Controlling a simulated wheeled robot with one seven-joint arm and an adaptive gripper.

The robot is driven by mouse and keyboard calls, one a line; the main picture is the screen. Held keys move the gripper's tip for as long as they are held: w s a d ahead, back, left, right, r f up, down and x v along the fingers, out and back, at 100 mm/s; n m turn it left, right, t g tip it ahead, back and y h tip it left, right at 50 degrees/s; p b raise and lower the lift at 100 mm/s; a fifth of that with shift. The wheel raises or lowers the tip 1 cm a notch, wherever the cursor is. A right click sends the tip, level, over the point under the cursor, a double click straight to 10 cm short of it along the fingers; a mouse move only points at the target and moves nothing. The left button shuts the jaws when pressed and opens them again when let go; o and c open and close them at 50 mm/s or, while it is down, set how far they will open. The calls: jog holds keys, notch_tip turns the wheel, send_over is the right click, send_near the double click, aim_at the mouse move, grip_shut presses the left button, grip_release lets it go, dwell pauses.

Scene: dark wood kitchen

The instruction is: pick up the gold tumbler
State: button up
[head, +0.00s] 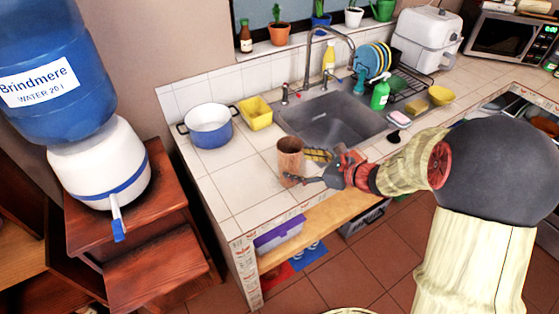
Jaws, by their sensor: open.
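The tumbler (290,158) is a brownish-gold cup standing upright on the white tiled counter (233,191), left of the sink's front corner. My gripper (300,170) reaches in from the right, low over the counter. Its dark fingers are open at the tumbler's lower right side. One finger overlaps the tumbler's base in the picture; I cannot tell whether it touches. My gripper's red and black body hides part of the counter and the sink's front edge.
A blue pot (208,131) and a yellow container (256,111) stand behind and left of the tumbler. The sink (335,118) with its faucet lies behind. A dish rack (409,90) and green bottle (380,94) stand right. The counter's left front is clear.

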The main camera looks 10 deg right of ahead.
aim_at(279, 159)
jog(key=shift+b+x, duration=0.45)
jog(key=shift+x, duration=1.1)
jog(key=shift+r+b+x, duration=0.25)
jog(key=shift+b+x, duration=0.3)
jog(key=shift+x, duration=0.8)
jog(key=shift+r+b+x, duration=0.2)
jog(key=shift+b+x, duration=0.3)
jog(key=shift+x, duration=0.85)
jog(key=shift+w+a, duration=0.1)
jog(key=shift+w, duration=0.05)
jog(key=shift+c, duration=1)
jog(key=c, duration=1.7)
